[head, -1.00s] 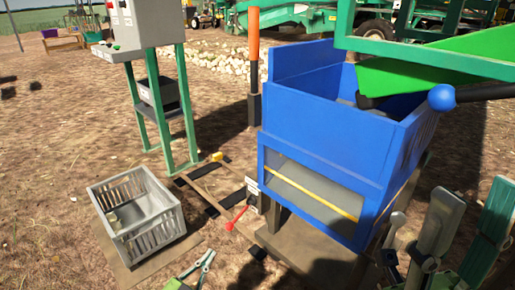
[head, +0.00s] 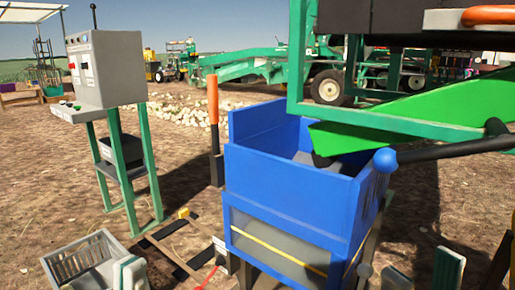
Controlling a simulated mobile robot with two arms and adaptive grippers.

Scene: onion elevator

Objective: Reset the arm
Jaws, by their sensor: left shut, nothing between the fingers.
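My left gripper (head: 129,273) shows at the bottom left of the head view, only its fingertips with pale green pads. The pads are together with nothing seen between them, and they overlap the right side of the grey crate in the picture. My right gripper (head: 422,274) shows at the bottom right, to the right of the blue bin. Its two padded fingers stand apart with nothing seen between them. Most of both grippers and the arms is below the picture.
A grey slatted crate (head: 62,266) is on the ground at lower left. A blue bin (head: 290,190) stands in the middle under a green chute (head: 410,112). A grey control box (head: 104,72) on green legs stands left. An orange-handled lever (head: 213,105) is behind the bin.

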